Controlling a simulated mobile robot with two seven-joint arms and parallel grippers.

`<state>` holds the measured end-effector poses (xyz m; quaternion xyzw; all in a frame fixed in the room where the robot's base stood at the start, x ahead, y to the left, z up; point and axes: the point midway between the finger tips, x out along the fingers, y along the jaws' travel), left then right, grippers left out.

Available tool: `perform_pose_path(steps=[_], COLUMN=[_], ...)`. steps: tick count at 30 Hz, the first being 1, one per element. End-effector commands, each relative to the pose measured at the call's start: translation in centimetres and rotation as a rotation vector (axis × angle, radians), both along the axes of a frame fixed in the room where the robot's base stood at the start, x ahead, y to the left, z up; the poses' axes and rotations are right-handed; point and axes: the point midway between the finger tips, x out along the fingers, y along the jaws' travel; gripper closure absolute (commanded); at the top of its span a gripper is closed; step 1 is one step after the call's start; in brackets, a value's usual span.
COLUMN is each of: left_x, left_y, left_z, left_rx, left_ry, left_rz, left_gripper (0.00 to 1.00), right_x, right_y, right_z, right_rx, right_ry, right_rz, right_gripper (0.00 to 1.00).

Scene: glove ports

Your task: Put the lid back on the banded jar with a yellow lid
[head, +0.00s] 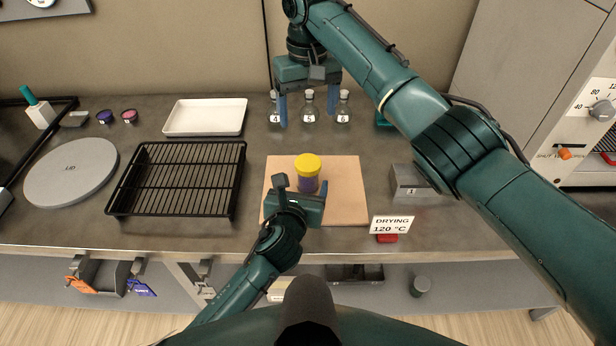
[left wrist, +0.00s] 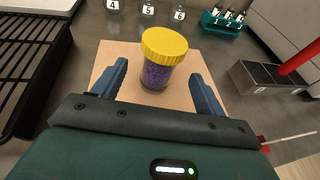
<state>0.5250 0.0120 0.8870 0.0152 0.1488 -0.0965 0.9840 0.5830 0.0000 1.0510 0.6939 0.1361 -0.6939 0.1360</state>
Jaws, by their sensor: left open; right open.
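The jar (head: 308,183) has purple contents and a yellow lid (head: 307,165) that sits on its top. It stands upright on a tan board (head: 345,190). In the left wrist view the jar (left wrist: 156,76) and its lid (left wrist: 164,45) are close up, and the lid looks level. A band on the jar is hard to make out. My left gripper (head: 303,190) is open on the near side of the jar, its fingers (left wrist: 159,70) to the left and right of it with gaps. My right gripper (head: 310,108) is open at the back, around or above the middle numbered flask.
Numbered flasks (head: 343,108) stand at the back. A grey bin (head: 410,186) and a drying sign (head: 391,224) stand right.

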Motion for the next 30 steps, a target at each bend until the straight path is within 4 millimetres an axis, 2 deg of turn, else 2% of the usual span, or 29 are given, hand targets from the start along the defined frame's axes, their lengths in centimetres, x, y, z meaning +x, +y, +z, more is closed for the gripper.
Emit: perform_pose_path(steps=[1, 6, 12, 18, 30], left_x=[-1.3, -4.7, -7.3, -8.1, -8.0], left_y=[0.2, 0.9, 1.4, 1.5, 1.6], left_z=[0.4, 1.5, 2.3, 2.6, 2.5], left_rx=[0.000, -0.001, 0.000, -0.001, -0.001], left_ry=[0.001, 0.001, 0.001, 0.000, 0.000], left_rz=[-0.003, -0.002, -0.001, -0.001, -0.001], left_gripper=[0.28, 0.28, 0.28, 0.28, 0.28], right_x=[0.0, 0.0, 0.0, 0.0, 0.0], right_y=[0.0, 0.0, 0.0, 0.0, 0.0], right_z=[0.3, 0.5, 0.6, 0.6, 0.6], right_rx=[0.000, 0.000, 0.000, 0.000, 0.000], right_ry=[0.000, 0.000, 0.000, 0.000, 0.000], right_rz=[0.000, 0.000, 0.000, 0.000, 0.000], right_gripper=[0.22, 0.22, 0.22, 0.22, 0.22])
